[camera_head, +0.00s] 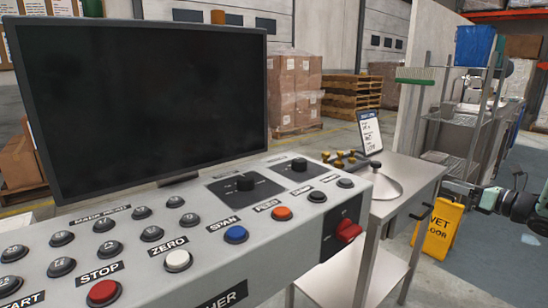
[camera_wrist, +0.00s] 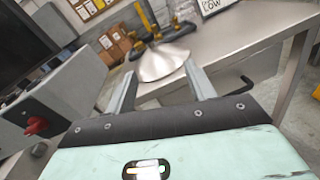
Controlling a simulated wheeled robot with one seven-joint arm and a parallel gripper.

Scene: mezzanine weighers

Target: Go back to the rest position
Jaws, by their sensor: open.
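My gripper (camera_head: 458,190) shows at the right edge of the head view, pointing left toward the steel table and apart from it. In the wrist view my gripper (camera_wrist: 160,70) has its two grey fingers spread with nothing held between them. A shallow metal cone or dish (camera_wrist: 165,60) on the table shows beyond the fingers. The same metal cone (camera_head: 374,184) sits on the table's near part in the head view. Most of my arm is outside the head view.
A control console (camera_head: 130,240) with buttons, a red knob (camera_head: 348,231) and a dark screen (camera_head: 150,100) fills the left. The steel table (camera_head: 408,175) holds yellow-topped pieces (camera_head: 345,158) and a sign (camera_head: 370,132). A yellow wet-floor sign (camera_head: 437,228) stands below my gripper. Shelving (camera_head: 460,130) stands behind.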

